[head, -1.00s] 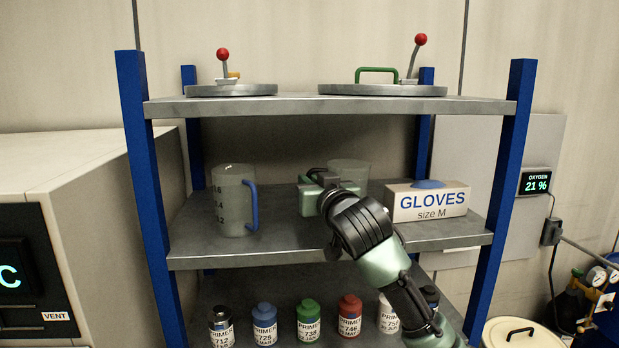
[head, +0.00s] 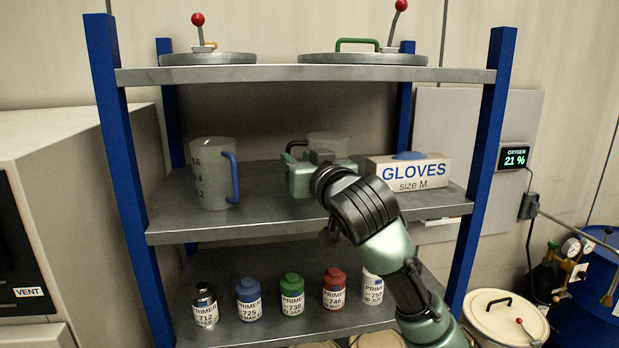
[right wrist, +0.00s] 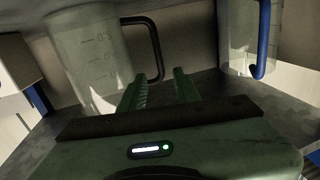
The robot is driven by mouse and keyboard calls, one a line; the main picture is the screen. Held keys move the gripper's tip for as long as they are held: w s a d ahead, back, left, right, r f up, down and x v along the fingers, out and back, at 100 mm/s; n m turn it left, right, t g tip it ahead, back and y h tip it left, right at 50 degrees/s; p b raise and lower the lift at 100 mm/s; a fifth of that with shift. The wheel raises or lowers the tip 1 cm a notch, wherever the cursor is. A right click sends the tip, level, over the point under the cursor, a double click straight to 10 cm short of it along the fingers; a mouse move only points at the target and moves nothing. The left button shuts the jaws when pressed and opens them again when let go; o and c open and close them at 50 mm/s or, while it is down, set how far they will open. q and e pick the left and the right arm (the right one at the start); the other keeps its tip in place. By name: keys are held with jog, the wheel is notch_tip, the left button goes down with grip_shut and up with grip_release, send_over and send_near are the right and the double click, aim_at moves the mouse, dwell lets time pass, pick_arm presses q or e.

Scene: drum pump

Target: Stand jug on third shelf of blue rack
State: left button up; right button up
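The blue rack (head: 112,120) has a top shelf (head: 300,73), a middle shelf (head: 270,216) and a lower shelf (head: 225,330). A clear jug with a blue handle (head: 210,172) stands on the middle shelf at the left. Another clear jug (head: 328,143), with a black handle (right wrist: 157,62), stands on that shelf behind my right gripper, which partly hides it. In the right wrist view its body (right wrist: 88,62) is on the left. My right gripper (right wrist: 160,80) is open, its green fingers apart, with the black handle close to the fingertips. My left gripper is out of view.
A gloves box (head: 410,172) is right of my right gripper on the middle shelf. Several primer bottles (head: 292,296) line the lower shelf. Two lids (head: 208,58) lie on the top shelf. Clear shelf lies between the blue-handled jug and my gripper.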

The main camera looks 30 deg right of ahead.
jog(key=s+b, duration=0.1)
jog(key=s, duration=0.5)
jog(key=shift+s+a, duration=0.15)
jog(key=shift+s, duration=0.05)
jog(key=shift+f, duration=0.1)
